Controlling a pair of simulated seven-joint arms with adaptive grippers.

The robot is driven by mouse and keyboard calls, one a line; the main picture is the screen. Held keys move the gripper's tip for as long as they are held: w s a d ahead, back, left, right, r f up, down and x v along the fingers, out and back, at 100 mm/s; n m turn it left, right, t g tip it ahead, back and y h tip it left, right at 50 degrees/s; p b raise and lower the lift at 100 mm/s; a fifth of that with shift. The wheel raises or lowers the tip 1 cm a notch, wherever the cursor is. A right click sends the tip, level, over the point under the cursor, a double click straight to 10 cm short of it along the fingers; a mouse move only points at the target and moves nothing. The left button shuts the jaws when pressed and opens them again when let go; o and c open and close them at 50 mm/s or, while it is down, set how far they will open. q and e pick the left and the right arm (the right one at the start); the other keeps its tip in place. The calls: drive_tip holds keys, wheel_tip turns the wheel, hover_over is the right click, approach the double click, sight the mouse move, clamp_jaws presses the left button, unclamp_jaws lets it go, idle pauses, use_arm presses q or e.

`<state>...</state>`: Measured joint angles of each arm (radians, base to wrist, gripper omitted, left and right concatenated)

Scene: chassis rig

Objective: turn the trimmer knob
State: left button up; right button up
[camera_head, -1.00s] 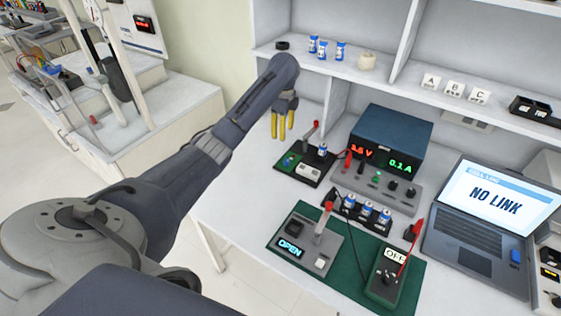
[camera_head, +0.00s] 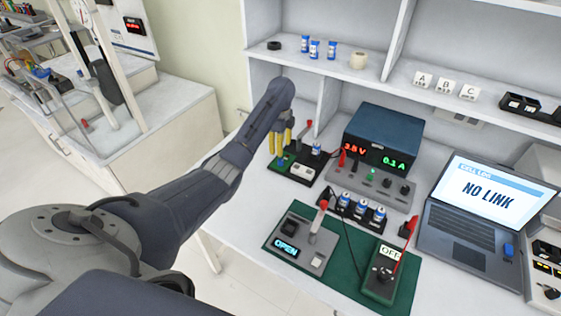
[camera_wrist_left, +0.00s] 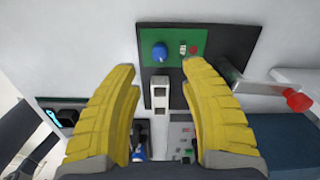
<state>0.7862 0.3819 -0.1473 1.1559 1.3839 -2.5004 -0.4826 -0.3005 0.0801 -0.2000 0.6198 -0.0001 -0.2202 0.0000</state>
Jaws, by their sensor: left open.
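The blue trimmer knob (camera_wrist_left: 159,51) sits on a small green board (camera_wrist_left: 172,37) on a black base, in the left wrist view. A red part (camera_wrist_left: 193,50) is on the same board. In the head view the board (camera_head: 283,163) is at the left of the bench, and the yellow fingers partly cover it. My left gripper (camera_head: 279,150) is open above the board, fingers pointing down. In the left wrist view its two yellow fingers (camera_wrist_left: 159,68) are apart, with the knob in line with the gap, just beyond the tips. I see nothing between them. My right gripper is not in view.
A red-handled lever (camera_wrist_left: 297,100) stands close to the right finger. A blue power supply (camera_head: 383,138) is to the right, with a cell holder (camera_head: 357,213), a green mat (camera_head: 340,284) and a laptop (camera_head: 478,210) further on. A shelf (camera_head: 350,72) overhangs behind.

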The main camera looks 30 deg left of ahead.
sight(281, 160)
use_arm(q)
wheel_tip(281, 160, down, 8)
drive_tip(key=shift+f, duration=0.1)
idle(0.4)
clamp_jaws()
idle(0.4)
